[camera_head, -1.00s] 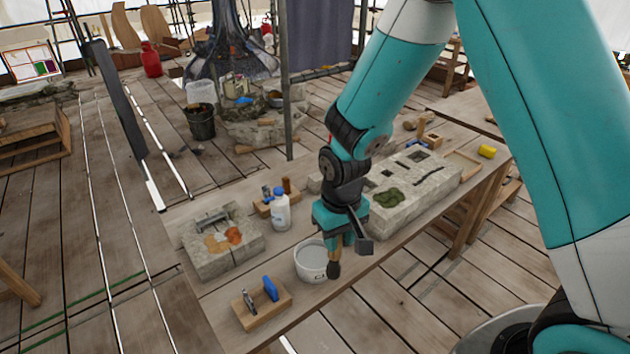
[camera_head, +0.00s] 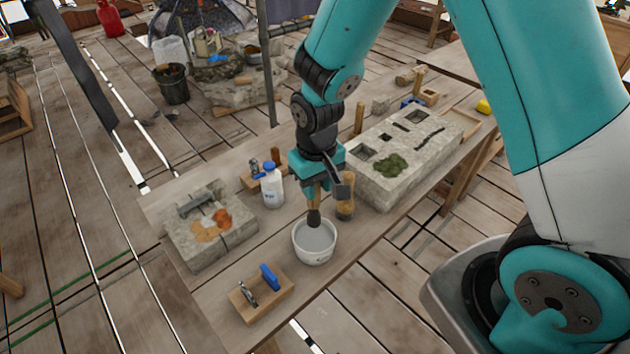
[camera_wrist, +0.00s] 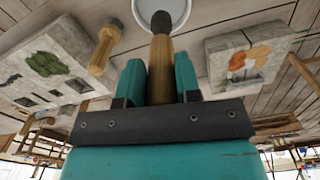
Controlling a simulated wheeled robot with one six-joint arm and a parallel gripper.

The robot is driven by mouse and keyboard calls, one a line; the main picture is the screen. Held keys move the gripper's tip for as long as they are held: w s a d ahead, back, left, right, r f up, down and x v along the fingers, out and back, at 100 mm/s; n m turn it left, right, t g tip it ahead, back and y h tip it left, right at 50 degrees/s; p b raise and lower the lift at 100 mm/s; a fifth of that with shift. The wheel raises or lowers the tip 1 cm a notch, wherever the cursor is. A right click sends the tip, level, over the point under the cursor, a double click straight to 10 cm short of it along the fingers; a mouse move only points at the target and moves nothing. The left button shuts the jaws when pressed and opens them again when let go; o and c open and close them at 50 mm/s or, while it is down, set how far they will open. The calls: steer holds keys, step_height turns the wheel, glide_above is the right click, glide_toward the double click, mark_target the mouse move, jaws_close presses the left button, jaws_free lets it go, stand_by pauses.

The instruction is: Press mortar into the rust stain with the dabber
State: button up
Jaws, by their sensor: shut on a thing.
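My gripper (camera_head: 317,184) is shut on the dabber (camera_head: 314,214), which points down with a wooden handle and a dark rounded head. The dabber also shows in the wrist view (camera_wrist: 161,60). Its head overlaps the opening of a white tub (camera_head: 315,256) with a grey surface inside; I cannot tell whether it touches that surface. The rust stain (camera_head: 222,218) is an orange patch on the stone block (camera_head: 205,257) at the left of the table, beside a paler tan patch. The stain also shows in the wrist view (camera_wrist: 258,56). My gripper is to its right.
A white bottle with a blue cap (camera_head: 272,187) stands between block and tub. A wooden-handled tool (camera_head: 345,208) stands right of the dabber. A wooden holder (camera_head: 262,301) with a blue-handled tool is at the front. A long stone block (camera_head: 388,195) with green moss lies to the right.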

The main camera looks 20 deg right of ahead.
mark_target(317, 209)
step_height(317, 209, down, 8)
steer(key=b, duration=0.5)
steer(key=shift+r, duration=0.2)
stand_by(0.6)
step_height(317, 209, up, 11)
steer(key=p, duration=0.8)
steer(key=shift+p, duration=0.4)
steer(key=shift+f, duration=0.2)
